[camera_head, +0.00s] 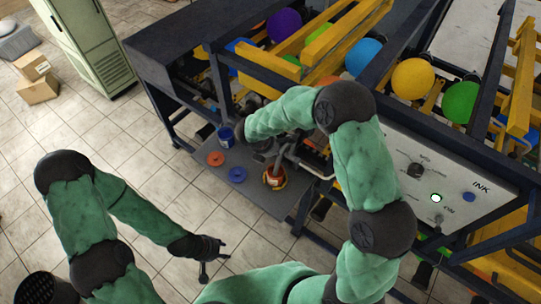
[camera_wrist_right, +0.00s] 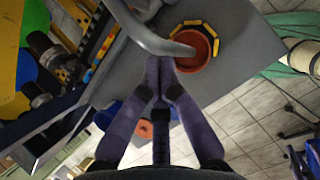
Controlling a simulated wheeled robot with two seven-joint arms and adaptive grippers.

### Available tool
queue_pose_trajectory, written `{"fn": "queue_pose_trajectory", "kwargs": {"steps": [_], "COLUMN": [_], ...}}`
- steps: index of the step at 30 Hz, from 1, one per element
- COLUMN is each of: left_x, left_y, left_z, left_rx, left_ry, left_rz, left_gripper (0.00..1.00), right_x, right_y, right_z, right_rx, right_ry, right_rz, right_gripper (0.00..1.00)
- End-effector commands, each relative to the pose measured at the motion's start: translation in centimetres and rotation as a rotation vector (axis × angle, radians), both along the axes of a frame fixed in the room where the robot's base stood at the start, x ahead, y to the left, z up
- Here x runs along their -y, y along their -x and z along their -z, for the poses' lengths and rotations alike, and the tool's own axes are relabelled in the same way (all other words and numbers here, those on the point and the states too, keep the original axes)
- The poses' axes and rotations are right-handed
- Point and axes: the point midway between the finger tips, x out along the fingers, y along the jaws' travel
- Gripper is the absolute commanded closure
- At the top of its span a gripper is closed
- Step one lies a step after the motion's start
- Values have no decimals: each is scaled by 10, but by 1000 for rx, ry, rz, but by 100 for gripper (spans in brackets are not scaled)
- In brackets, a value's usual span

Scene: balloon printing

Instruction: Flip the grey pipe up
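The grey pipe (camera_head: 308,167) is a bent tube at the front of the machine, with its end hanging down over a red pot with a yellow-and-black rim (camera_head: 275,178). In the right wrist view the pipe (camera_wrist_right: 140,30) curves across the top, its end over the pot (camera_wrist_right: 197,48). My right gripper (camera_wrist_right: 160,62) has its fingertips together just below the pipe's bend; nothing shows between them, and I cannot tell if they touch the pipe. My left gripper (camera_head: 213,266) is open and empty, low over the floor, away from the pipe.
The machine's dark frame and white INK panel (camera_head: 405,150) stand to the right. Open floor lies to the left.

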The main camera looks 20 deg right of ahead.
Motion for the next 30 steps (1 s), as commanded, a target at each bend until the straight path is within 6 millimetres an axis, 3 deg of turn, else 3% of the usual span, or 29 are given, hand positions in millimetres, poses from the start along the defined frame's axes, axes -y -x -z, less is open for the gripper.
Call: {"fn": "queue_pose_trajectory", "kwargs": {"steps": [6, 15, 30], "left_x": [0, 0, 0], "left_y": [0, 0, 0], "left_z": [-3, 0, 3], "left_rx": [0, 0, 0], "left_ry": [0, 0, 0], "left_rz": [0, 0, 0], "left_gripper": [60, 60, 60], "right_x": [27, 58, 79], "right_y": [-20, -44, -61], "right_z": [-17, -26, -29], "right_rx": [2, 1, 0], "right_ry": [2, 3, 3], "right_rz": [5, 4, 0], "right_gripper": [100, 100, 100]}}
